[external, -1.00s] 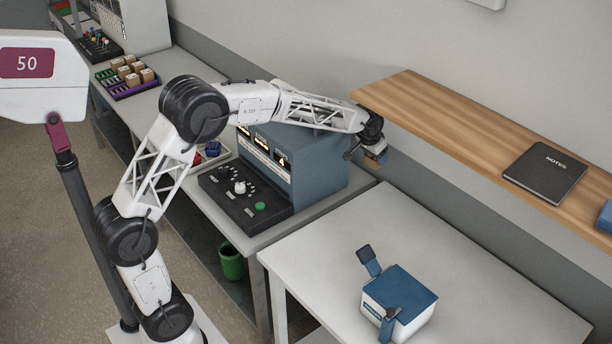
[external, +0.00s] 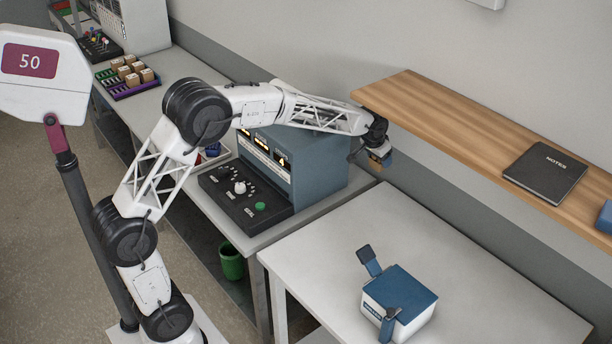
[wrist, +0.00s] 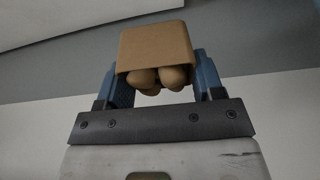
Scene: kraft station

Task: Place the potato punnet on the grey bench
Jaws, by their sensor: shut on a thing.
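My gripper (external: 374,158) is above the back left part of the pale grey bench (external: 340,240). In the wrist view its two blue fingers (wrist: 160,82) are shut on the potato punnet (wrist: 155,44), a brown card tub with several round potatoes (wrist: 158,78) showing at its open side.
A blue and white box (external: 400,302) with raised flaps stands on the front of the bench. A blue-grey control console (external: 300,170) is left of the gripper. A wooden shelf (external: 450,125) with a black notebook (external: 545,174) runs along the wall. The bench's back middle is clear.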

